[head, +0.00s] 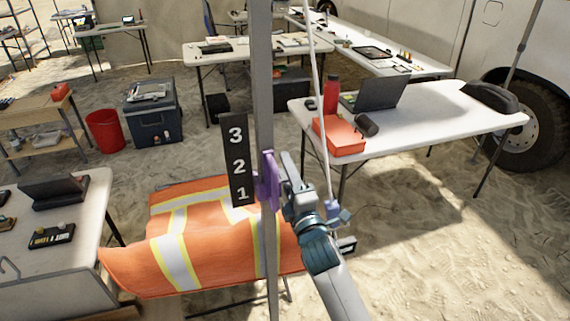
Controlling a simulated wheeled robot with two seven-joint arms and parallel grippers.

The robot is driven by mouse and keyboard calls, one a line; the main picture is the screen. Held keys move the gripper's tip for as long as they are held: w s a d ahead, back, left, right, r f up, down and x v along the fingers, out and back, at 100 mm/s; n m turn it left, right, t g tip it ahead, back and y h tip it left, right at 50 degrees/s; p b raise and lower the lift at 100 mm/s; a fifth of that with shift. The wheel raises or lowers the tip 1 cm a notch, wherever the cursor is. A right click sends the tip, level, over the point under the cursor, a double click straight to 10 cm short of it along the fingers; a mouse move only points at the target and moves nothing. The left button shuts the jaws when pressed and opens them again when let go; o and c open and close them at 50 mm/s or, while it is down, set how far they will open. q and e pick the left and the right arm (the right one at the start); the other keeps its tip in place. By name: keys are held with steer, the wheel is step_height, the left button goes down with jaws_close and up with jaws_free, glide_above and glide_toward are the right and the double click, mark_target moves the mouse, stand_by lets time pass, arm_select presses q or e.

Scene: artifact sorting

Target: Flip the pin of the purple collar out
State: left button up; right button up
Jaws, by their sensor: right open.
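The purple collar (267,181) sits around the grey upright pole (264,90), near the lower numbers of a black number plate (238,150) marked 3, 2, 1. Its pin cannot be told apart at this size. My right gripper (284,178) is just right of the collar, its fingers close beside it. It is open, and nothing shows clearly between its fingers. Whether it touches the collar cannot be told. My left gripper is not in view.
An orange reflective-striped vest (215,235) lies behind the pole. A thin white line (316,90) runs down right of the pole to a small bluish piece (333,208). A white table (440,112) with a laptop (380,93) stands at right. Sand at lower right is clear.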

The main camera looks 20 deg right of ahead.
steer(key=shift+w+r, duration=0.1)
steer(key=shift+w, duration=0.4)
jaws_close()
steer(key=shift+d+p, duration=0.35)
steer(key=shift+d, duration=0.55)
steer(key=shift+c, duration=1.6)
jaws_free()
steer(key=o, duration=0.3)
steer(key=shift+d, duration=0.2)
steer(key=shift+a, duration=0.1)
